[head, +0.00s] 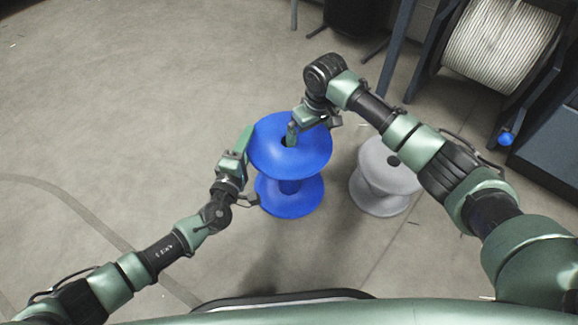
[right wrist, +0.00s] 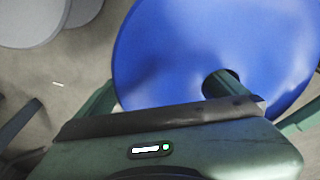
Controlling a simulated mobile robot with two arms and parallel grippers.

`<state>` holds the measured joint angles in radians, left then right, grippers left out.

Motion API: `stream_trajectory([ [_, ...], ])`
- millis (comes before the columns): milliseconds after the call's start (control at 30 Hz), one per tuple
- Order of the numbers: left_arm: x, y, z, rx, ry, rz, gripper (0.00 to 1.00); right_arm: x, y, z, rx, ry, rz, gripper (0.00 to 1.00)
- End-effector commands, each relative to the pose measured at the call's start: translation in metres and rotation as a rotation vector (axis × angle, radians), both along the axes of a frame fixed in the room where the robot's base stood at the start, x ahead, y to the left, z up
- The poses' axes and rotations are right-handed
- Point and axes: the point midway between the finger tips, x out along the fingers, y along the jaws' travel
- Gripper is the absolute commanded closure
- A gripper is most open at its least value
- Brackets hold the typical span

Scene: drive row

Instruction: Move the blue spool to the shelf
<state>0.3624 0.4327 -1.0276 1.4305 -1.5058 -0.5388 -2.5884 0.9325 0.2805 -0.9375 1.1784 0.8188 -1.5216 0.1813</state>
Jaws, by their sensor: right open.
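The blue spool (head: 289,190) stands upright on the floor in the middle of the head view. In the right wrist view its top flange (right wrist: 185,45) fills much of the picture, with the dark centre hole showing. My left gripper (head: 246,145) is at the left edge of the top flange. One finger shows beside the rim; whether it is shut on it I cannot tell. The shelf is not clearly identifiable.
A grey spool (head: 382,192) stands close to the right of the blue one and also shows in the right wrist view (right wrist: 35,20). A large cable reel (head: 502,45) in a dark frame is at the back right. The floor at left is clear.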

Motion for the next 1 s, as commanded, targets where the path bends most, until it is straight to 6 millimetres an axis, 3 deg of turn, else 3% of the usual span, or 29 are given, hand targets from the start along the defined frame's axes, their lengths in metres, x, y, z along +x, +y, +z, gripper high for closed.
stream_trajectory([
  [133,0.0116,-0.0044,0.0002,0.000,0.000,0.000,0.62,0.0015,0.0013,-0.0116,0.000,0.000,0.000,0.00],
  [467,0.0137,-0.0055,-0.0001,-0.001,0.001,-0.001,0.62,0.0020,0.0013,-0.0146,0.000,-0.001,0.000,0.00],
  [600,0.0137,-0.0054,-0.0002,-0.001,0.001,0.000,0.98,0.0021,0.0012,-0.0145,0.000,-0.001,0.000,0.36],
  [767,0.0136,-0.0052,-0.0004,-0.001,0.001,0.000,1.00,0.0021,0.0010,-0.0143,0.000,-0.001,0.000,0.81],
  [1000,0.0140,-0.0052,0.0011,-0.001,-0.001,0.000,1.00,0.0027,0.0010,-0.0129,0.000,-0.003,0.001,0.81],
])
